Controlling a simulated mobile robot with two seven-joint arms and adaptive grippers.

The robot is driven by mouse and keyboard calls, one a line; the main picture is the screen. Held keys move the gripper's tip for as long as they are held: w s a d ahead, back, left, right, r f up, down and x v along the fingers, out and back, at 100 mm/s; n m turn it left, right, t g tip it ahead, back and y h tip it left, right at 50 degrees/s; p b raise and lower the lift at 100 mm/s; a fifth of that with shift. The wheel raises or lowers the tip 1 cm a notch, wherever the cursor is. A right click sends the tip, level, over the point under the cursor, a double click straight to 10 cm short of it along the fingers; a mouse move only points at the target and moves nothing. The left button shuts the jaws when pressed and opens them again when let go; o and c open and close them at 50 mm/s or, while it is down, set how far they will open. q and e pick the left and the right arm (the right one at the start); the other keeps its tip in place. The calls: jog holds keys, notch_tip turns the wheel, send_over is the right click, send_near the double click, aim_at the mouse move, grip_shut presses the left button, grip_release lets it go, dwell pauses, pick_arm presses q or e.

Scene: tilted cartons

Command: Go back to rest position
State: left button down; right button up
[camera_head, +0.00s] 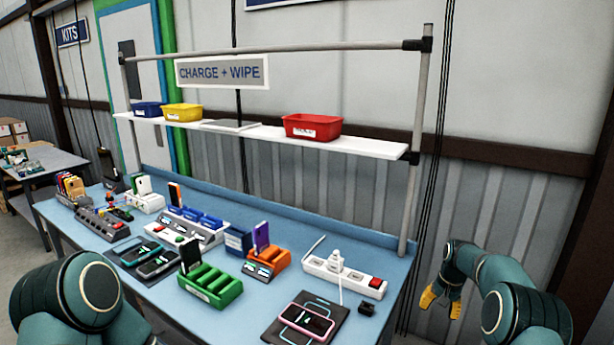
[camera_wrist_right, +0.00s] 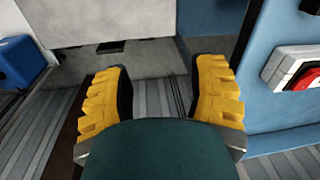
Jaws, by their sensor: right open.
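My right gripper (camera_head: 441,303) hangs beyond the right end of the blue workbench (camera_head: 257,318), its yellow fingers pointing down. In the right wrist view the gripper (camera_wrist_right: 161,75) has its two yellow fingers spread apart with nothing between them. It touches nothing that I can see. My left arm shows only as teal links at the lower left of the head view; its gripper is out of view.
A white power strip (camera_head: 345,276) and a phone (camera_head: 307,321) on a dark pad lie near the bench's right end. A green rack (camera_head: 212,290) stands left of them. A shelf (camera_head: 372,147) with a red bin (camera_head: 312,127) spans above. Floor beside the right end looks clear.

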jog(key=s+a+f+n+y+b, duration=0.2)
jog(key=s+a+f, duration=1.1)
jog(key=a+f, duration=0.25)
jog(key=s+a, duration=0.5)
jog(key=s, duration=0.6)
jog(key=s+a+n+t+y, duration=0.1)
jog(key=s+a, duration=0.5)
jog(key=s, duration=0.5)
jog(key=shift+a+r+b, duration=0.15)
jog(key=shift+a+b, duration=0.1)
jog(key=shift+b, duration=0.1)
